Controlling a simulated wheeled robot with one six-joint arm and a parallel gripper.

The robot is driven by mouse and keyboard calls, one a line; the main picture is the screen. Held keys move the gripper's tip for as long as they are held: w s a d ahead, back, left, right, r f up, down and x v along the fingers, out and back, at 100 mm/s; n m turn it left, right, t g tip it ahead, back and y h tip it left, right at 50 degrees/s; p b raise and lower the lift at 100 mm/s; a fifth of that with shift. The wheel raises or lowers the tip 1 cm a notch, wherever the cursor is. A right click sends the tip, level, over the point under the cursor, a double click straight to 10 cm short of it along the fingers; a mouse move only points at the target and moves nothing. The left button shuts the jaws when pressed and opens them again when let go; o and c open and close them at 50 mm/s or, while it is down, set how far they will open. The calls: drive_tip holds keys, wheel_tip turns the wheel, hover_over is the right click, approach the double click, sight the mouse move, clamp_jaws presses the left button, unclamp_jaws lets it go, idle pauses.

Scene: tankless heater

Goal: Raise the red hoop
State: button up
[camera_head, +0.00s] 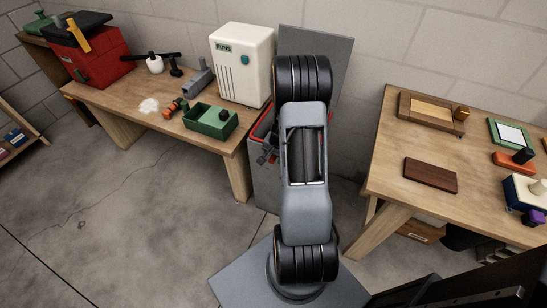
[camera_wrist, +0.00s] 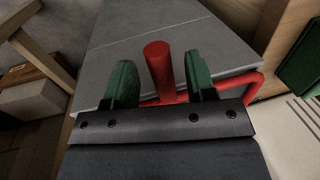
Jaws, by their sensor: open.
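The red hoop (camera_wrist: 160,68) shows in the wrist view as a thick red bar with a thinner red rod bending round to the right. My gripper (camera_wrist: 157,62) is open, with one green finger on each side of the thick bar. There is a gap between the bar and each finger. The lower part of the hoop is hidden behind my gripper's dark body. In the head view a bit of the red hoop (camera_head: 262,122) shows beside a grey box, left of my arm, which hides the rest.
A grey surface (camera_wrist: 190,45) lies behind the hoop in the wrist view. The left workbench (camera_head: 150,85) carries a cream heater (camera_head: 242,62), a green tray (camera_head: 211,121) and a red toolbox (camera_head: 97,58). Another workbench (camera_head: 385,170) stands at right. Concrete floor (camera_head: 130,220) is clear at left.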

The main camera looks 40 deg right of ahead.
drive_tip(key=shift+f, duration=0.25)
clamp_jaws()
idle(0.4)
